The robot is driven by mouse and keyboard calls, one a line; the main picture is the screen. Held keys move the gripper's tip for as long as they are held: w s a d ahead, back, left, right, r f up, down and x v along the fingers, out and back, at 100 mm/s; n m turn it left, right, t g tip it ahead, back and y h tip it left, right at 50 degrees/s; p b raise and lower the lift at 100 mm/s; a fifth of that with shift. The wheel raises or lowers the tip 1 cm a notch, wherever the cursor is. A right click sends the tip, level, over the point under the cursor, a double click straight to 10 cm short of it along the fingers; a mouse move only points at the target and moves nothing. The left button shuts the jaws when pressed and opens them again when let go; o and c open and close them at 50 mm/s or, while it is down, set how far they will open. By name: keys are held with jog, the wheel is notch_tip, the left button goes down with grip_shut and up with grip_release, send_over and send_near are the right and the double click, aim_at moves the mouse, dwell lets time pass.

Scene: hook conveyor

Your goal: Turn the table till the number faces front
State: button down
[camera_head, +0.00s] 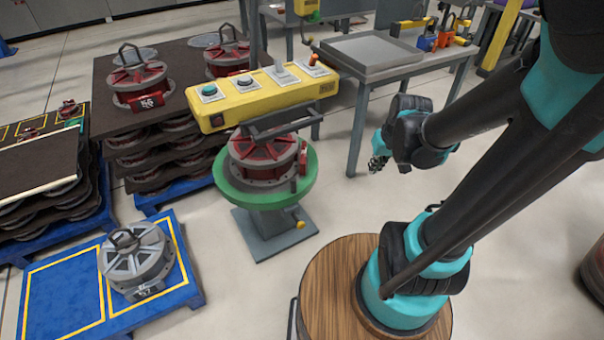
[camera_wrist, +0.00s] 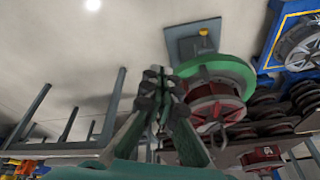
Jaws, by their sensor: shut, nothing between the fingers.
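The round green table (camera_head: 228,188) stands on a grey pedestal and carries a red and grey wheel-like part (camera_head: 262,158). No number is readable on this part; a red block shows on its right side. A yellow control box (camera_head: 262,97) with buttons hangs above and hides part of its top. My gripper (camera_head: 377,164) is to the right of the table, apart from it, with closed fingers and nothing held. In the wrist view, the fingers (camera_wrist: 155,75) meet at the tips, with the green table (camera_wrist: 235,72) and the red part (camera_wrist: 212,92) behind them to the right.
Stacked red parts on dark sheets (camera_head: 112,75) stand at the left back. A blue pallet (camera_head: 65,290) with a grey numbered part (camera_head: 135,262) lies front left. A grey workbench (camera_head: 372,52) stands behind. Floor between my gripper and the table is clear.

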jog(key=w+a+f+n+g+y, duration=0.2)
jog(key=w+a+f+n, duration=0.25)
jog(key=w, duration=0.65)
jog(key=w+a+f+n+g+y, duration=0.25)
jog(key=w+a+f, duration=0.3)
jog(key=w, duration=0.45)
jog(key=w+a+f+n, duration=0.1)
jog(key=a+f, duration=0.2)
jog(key=f, duration=0.2)
jog(key=w+a+f+n+y, duration=0.1)
jog(key=a+f, duration=0.3)
jog(key=f, duration=0.1)
jog(key=w+a+f+n, duration=0.1)
jog(key=a+f, duration=0.2)
jog(key=f, duration=0.2)
jog(key=shift+a+f+g+y, duration=0.15)
jog(key=shift+a+g+y, duration=0.1)
jog(key=shift+g, duration=0.1)
jog(key=shift+s+a, duration=0.7)
jog(key=shift+s, duration=0.3)
jog(key=shift+s+a, duration=0.45)
jog(key=shift+s, duration=0.1)
jog(key=shift+a, duration=0.15)
